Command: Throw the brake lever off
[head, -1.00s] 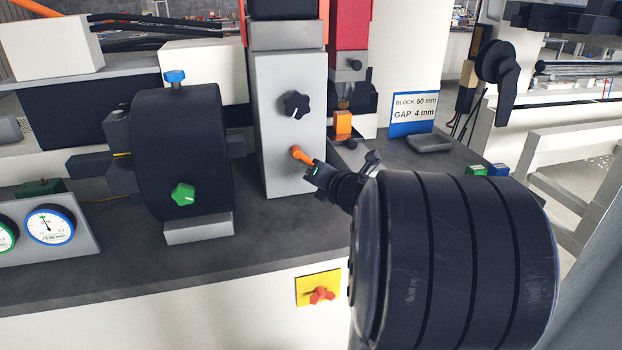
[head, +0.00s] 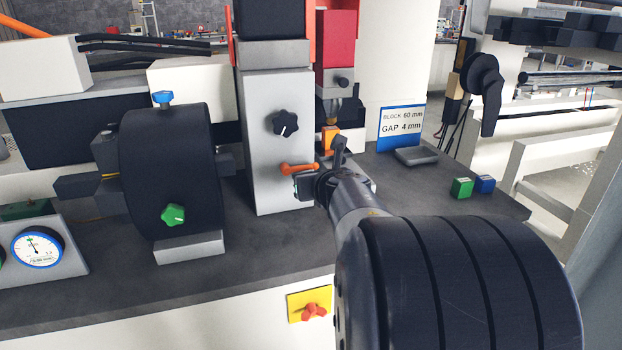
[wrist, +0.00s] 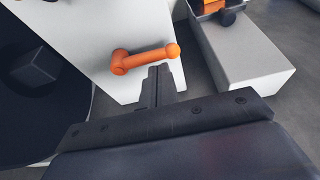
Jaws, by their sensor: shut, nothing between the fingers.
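The brake lever is taken to be the orange lever (head: 298,168) on the front of the grey column. In the head view it lies about level, its free end to the right. It also shows whole in the wrist view (wrist: 145,58), from its round hub at left to its ball end at right. My gripper (head: 299,187) is shut and empty just below the lever. In the wrist view its closed fingers (wrist: 155,72) end close under the lever's outer half. I cannot tell whether they touch it.
A black star knob (head: 286,123) sits above the lever. A black drum with a green knob (head: 173,215) stands to the left. A red unit (head: 337,50) with an orange block is close on the right. Green (head: 461,188) and blue blocks lie at the bench's right.

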